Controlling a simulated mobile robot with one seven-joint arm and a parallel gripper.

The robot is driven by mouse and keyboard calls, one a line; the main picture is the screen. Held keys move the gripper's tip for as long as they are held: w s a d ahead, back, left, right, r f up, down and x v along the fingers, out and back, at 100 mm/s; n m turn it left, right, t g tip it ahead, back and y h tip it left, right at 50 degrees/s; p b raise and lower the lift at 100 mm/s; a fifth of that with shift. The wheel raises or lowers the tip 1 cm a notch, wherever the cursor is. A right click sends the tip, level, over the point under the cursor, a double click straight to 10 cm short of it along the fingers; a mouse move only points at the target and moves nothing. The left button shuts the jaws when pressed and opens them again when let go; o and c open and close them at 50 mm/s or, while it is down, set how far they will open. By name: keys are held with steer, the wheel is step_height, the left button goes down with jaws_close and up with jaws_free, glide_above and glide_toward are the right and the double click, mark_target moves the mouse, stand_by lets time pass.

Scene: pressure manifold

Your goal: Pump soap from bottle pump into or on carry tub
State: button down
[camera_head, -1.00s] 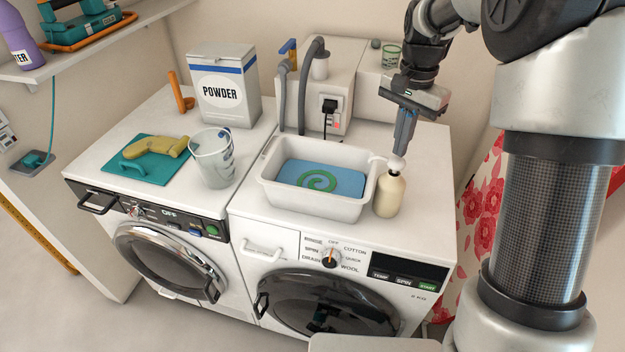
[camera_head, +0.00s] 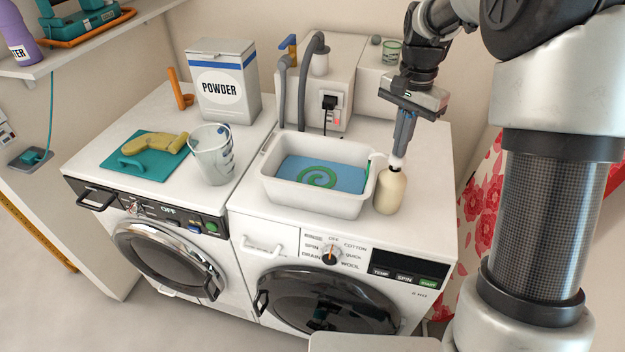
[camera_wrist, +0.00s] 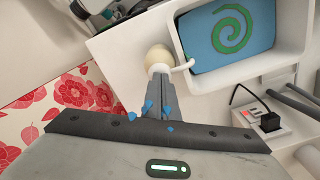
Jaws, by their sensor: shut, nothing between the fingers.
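The cream pump bottle (camera_head: 390,192) stands upright on the right-hand washing machine, just right of the white carry tub (camera_head: 318,205). The tub holds a blue surface with a green spiral (camera_head: 318,176). The white pump head (camera_head: 396,161) has its nozzle pointing left over the tub's rim. My gripper (camera_head: 399,150) points down with shut, empty fingers, its tips at the top of the pump head. In the wrist view the fingertips (camera_wrist: 163,84) meet the pump head (camera_wrist: 160,70) and the nozzle reaches the tub. Contact is partly hidden by the fingers. Soap is not clearly visible.
A grey box with hoses (camera_head: 325,95) stands behind the tub. A clear measuring jug (camera_head: 211,155), a powder box (camera_head: 222,80) and a teal mat (camera_head: 143,165) with a yellow item are on the left machine. A floral cloth (camera_head: 482,195) hangs at the right.

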steer(key=shift+f, duration=0.55)
steer(key=shift+r, duration=0.1)
steer(key=shift+r+p, duration=0.85)
steer(key=shift+r, duration=0.3)
steer(key=shift+f, duration=0.15)
